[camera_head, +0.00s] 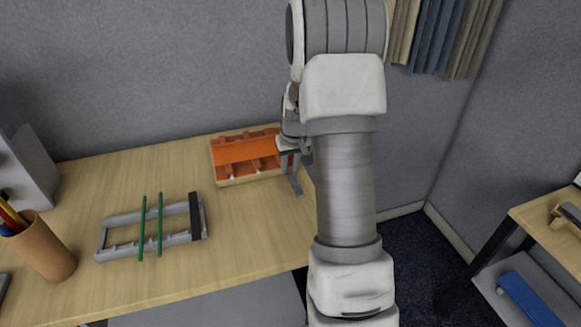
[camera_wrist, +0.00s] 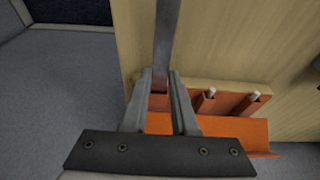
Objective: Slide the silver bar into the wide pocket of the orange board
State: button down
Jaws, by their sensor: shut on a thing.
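The orange board (camera_head: 238,150) lies at the back right of the table, with upright orange dividers and a pale wooden edge. In the wrist view, the orange board (camera_wrist: 225,128) is below and to the right of my gripper, with white pegs showing. My gripper (camera_wrist: 160,82) is shut on the silver bar (camera_wrist: 167,35), a long grey strip extending upward from between the fingers in that view. In the head view, my gripper (camera_head: 290,155) is at the board's right end, partly hidden by my arm. I cannot tell whether the bar touches a pocket.
A grey rack (camera_head: 118,219) with two green bars and a black bar (camera_head: 195,214) lies at the front left. A brown pen cup (camera_head: 42,250) stands further left. The grey wall is close behind the board. Table between rack and board is clear.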

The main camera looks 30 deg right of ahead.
aim_at(297, 188)
jog(key=shift+w+d, duration=0.15)
jog(key=shift+w, duration=0.4)
jog(key=shift+w+d, duration=0.1)
jog(key=shift+w, duration=0.2)
jog(key=shift+w+d, duration=0.1)
jog(key=shift+w, duration=0.4)
jog(key=shift+s, duration=0.2)
jog(key=shift+s+a+b, duration=0.4)
jog(key=shift+s, duration=1.1)
jog(key=shift+s+a+b, duration=0.4)
jog(key=shift+s, duration=1.15)
jog(key=shift+s+a+b, duration=0.4)
jog(key=shift+s, duration=1.1)
jog(key=shift+w+d, duration=0.25)
jog(key=shift+w, duration=0.65)
jog(key=shift+w+d, duration=0.2)
jog(key=shift+w, duration=0.7)
jog(key=shift+w+d, duration=0.25)
jog(key=shift+w, duration=0.65)
